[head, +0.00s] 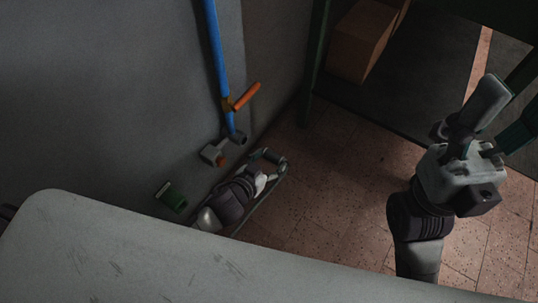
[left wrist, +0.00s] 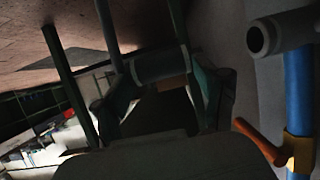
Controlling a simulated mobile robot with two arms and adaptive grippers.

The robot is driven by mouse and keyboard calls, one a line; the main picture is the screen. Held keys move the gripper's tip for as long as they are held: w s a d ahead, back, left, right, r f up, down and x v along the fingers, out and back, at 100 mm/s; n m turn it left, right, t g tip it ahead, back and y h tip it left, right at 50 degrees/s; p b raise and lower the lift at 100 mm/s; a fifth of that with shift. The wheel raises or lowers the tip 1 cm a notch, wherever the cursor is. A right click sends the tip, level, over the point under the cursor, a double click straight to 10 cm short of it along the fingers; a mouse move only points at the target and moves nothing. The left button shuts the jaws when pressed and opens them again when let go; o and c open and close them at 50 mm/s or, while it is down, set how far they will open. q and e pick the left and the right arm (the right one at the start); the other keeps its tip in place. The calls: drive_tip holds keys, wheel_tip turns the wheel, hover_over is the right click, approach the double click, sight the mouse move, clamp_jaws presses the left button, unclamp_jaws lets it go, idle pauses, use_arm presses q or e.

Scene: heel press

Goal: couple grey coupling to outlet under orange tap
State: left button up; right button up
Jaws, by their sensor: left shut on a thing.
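The orange tap (head: 245,97) sits on a blue pipe (head: 217,50) against the grey wall. The pipe ends below it in a dark grey outlet (head: 237,138). In the left wrist view the outlet (left wrist: 262,38) is at upper right, with the orange tap (left wrist: 258,140) below it. My left gripper (head: 270,158) is low by the wall, just right of and below the outlet. It is shut on the grey coupling (left wrist: 160,66), a short cylinder between its fingers, apart from the outlet. My right gripper (head: 482,105) is raised at the right; its opening is unclear.
A grey fitting with an orange part (head: 214,152) and a green fitting (head: 171,197) are on the wall left of my left gripper. A pale slab (head: 150,250) fills the lower foreground. A brown box (head: 364,40) stands at the back. Tiled floor (head: 335,180) between the arms is clear.

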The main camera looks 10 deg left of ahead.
use_arm(q)
drive_tip(key=shift+a, duration=0.15)
drive_tip(key=a, duration=0.1)
drive_tip(key=w+a, duration=0.1)
drive_tip(key=a, duration=0.1)
drive_tip(key=w+a, duration=0.1)
drive_tip(key=a, duration=0.1)
drive_tip(key=shift+a, duration=0.1)
idle(0.4)
drive_tip(key=shift+s, duration=0.1)
idle(0.7)
idle(0.3)
